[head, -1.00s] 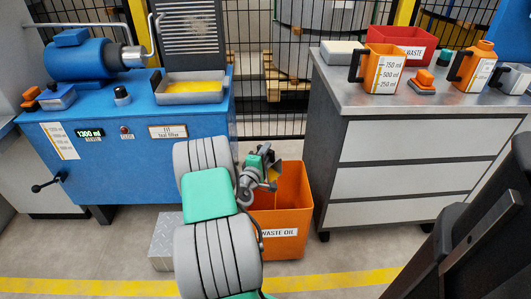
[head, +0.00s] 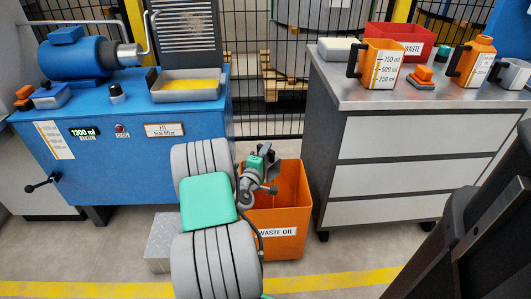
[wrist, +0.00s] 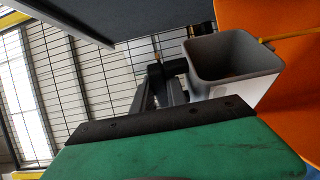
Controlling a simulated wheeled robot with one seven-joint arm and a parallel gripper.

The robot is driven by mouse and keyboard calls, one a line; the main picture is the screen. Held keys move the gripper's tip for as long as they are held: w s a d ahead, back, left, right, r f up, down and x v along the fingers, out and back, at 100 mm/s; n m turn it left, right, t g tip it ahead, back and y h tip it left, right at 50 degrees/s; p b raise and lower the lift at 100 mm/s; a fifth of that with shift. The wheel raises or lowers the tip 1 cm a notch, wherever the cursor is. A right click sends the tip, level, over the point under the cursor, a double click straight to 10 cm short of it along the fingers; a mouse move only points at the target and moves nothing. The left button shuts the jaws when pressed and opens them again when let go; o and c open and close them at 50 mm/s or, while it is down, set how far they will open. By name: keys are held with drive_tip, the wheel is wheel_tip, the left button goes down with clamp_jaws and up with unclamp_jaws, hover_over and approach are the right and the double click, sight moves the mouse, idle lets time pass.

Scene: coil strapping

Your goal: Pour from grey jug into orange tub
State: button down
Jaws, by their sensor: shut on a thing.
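The orange tub (head: 292,205), labelled WASTE OIL, stands on the floor between the blue machine and the drawer cabinet. My gripper (head: 266,181) is over its opening in the head view. The grey jug (wrist: 235,68) shows in the wrist view with its open mouth facing the camera, tipped, and its inside looks grey with no liquid visible. My gripper (wrist: 168,84) is shut on its dark handle. A thin yellow streak runs from the jug's rim across the orange tub wall (wrist: 292,75). In the head view the jug is mostly hidden by my gripper.
The blue machine (head: 120,150) with a tray of yellow liquid (head: 187,85) stands left. The drawer cabinet (head: 400,160) stands right, holding orange jugs (head: 381,64) and a red bin (head: 402,40). A mesh fence is behind. A metal step (head: 165,240) is on the floor.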

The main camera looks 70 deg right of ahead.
drive_tip(key=shift+s+a+m+b, duration=0.2)
drive_tip(key=shift+s+m+b, duration=0.45)
drive_tip(key=shift+b, duration=0.55)
drive_tip(key=shift+s+r+h, duration=0.1)
drive_tip(key=shift+h, duration=0.2)
drive_tip(key=shift+s+a+b, duration=0.1)
drive_tip(key=shift+b, duration=0.35)
